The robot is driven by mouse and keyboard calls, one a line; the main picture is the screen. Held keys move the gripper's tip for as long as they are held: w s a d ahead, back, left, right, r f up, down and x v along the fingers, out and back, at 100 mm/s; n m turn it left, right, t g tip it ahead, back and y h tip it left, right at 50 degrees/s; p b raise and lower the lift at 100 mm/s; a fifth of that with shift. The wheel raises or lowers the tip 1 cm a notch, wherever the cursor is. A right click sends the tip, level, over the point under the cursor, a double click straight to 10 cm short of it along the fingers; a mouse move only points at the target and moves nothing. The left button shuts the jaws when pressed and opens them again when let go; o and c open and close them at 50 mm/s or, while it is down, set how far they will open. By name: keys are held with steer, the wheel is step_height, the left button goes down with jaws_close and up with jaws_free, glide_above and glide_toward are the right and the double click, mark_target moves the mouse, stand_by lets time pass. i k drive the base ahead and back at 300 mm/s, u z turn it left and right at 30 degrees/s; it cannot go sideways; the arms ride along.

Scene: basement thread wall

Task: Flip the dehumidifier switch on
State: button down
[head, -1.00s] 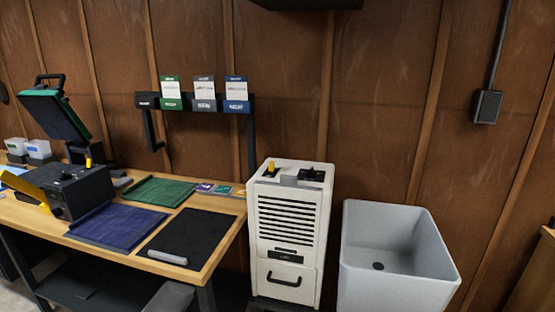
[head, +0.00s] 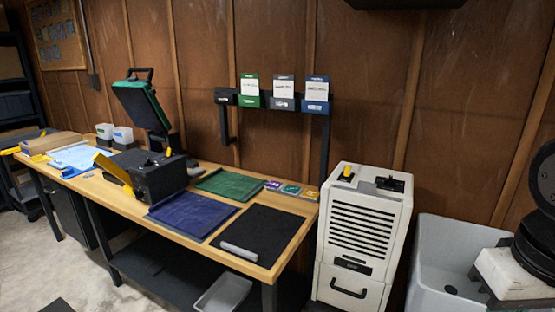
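The dehumidifier (head: 357,240) is a tall off-white box with dark louvres and a black handle low on its front. It stands between the workbench and a grey sink. On its top are a yellow knob or lever (head: 347,172) and a black panel (head: 391,184). Which of these is the switch, and its position, I cannot tell at this size. Part of my own arm, black and white, shows at the right edge in front of the sink. My gripper is not in view.
The wooden workbench (head: 215,246) holds a blue mat (head: 190,215), a black mat (head: 258,235), a green mat (head: 228,184) and a dark machine (head: 157,178). The grey sink (head: 437,260) is right of the dehumidifier. Bare floor (head: 80,265) lies at front left.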

mark_target(347, 171)
steer(key=u, duration=0.55)
steer(key=i, duration=1.3)
steer(key=z, duration=0.25)
